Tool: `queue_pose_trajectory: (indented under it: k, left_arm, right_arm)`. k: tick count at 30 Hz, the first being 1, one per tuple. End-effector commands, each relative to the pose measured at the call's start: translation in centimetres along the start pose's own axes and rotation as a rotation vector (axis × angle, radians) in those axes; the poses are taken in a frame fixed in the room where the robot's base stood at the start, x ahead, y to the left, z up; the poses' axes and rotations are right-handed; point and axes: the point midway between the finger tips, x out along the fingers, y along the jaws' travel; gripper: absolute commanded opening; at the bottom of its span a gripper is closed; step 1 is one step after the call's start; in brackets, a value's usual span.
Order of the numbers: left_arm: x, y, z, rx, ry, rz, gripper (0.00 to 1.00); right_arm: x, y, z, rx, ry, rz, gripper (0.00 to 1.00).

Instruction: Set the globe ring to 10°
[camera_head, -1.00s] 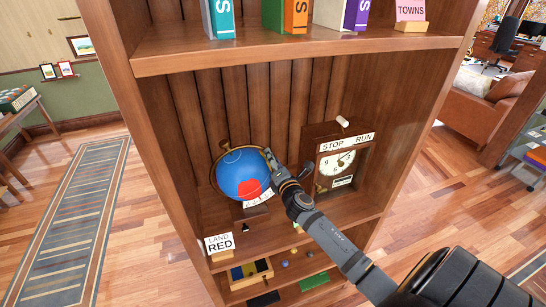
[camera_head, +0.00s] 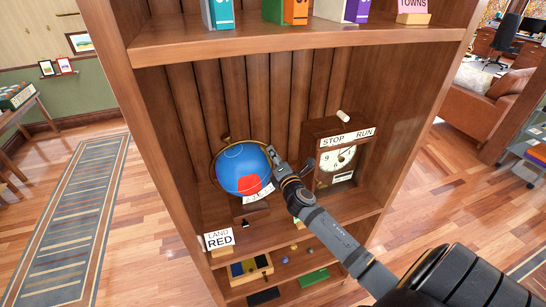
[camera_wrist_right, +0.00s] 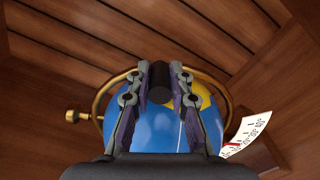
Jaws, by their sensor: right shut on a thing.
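The blue globe (camera_head: 238,172), with a red patch (camera_head: 247,184), stands on the middle shelf inside a brass ring (camera_head: 213,172). My right gripper (camera_head: 272,155) is at the globe's upper right. In the right wrist view, its fingers (camera_wrist_right: 160,84) are shut on a dark round knob (camera_wrist_right: 160,92) in front of the globe. The brass ring also shows there (camera_wrist_right: 98,103), with a small brass knob (camera_wrist_right: 72,115) at left. A white scale plate (camera_wrist_right: 249,132) with a red pointer (camera_wrist_right: 232,144) is at right; its numbers are too small to read surely. My left gripper is out of view.
A clock box (camera_head: 338,158) labelled STOP and RUN stands close to the right of my gripper. A LAND RED card (camera_head: 219,240) is at the shelf's front left. Books (camera_head: 285,10) are on the shelf above. A tray (camera_head: 250,268) and small items lie below.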

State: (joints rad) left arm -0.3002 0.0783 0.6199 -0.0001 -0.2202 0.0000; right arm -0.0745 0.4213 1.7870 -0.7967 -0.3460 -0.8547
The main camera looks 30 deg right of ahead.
Motion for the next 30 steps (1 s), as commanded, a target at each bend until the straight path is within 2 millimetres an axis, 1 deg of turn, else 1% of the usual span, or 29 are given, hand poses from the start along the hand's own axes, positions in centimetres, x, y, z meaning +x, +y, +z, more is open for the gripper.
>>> queue_pose_trajectory:
  k: [1, 3, 7, 14, 15, 19, 27, 30]
  left_arm:
    - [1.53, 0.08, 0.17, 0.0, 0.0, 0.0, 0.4]
    - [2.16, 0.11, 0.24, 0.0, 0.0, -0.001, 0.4]
    - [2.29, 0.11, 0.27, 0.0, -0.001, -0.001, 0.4]
    - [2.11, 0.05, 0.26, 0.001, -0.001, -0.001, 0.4]
    - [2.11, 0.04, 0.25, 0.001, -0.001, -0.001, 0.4]
    - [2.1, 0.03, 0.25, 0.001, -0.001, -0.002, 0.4]
    - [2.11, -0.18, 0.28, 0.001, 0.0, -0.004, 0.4]
    - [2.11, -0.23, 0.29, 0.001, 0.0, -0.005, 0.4]
  right_arm:
    - [0.0, -1.23, -0.35, 0.03, -0.001, 0.0, 0.0]
    - [0.0, -1.62, -0.3, 0.075, 0.0, 0.0, 0.0]
    - [-0.01, -1.61, -0.12, 0.114, 0.0, 0.0, 0.0]
    - [-0.01, -1.51, -0.06, 0.114, 0.0, -0.001, 0.0]
    - [-0.01, -1.51, -0.06, 0.114, 0.0, -0.001, 0.25]
    - [-0.01, -1.49, -0.06, 0.113, 0.0, -0.001, 0.43]
    - [-0.03, -1.45, -0.06, 0.113, 0.0, 0.0, 0.43]
    - [-0.67, -1.53, -0.06, 0.111, 0.001, -0.001, 0.43]
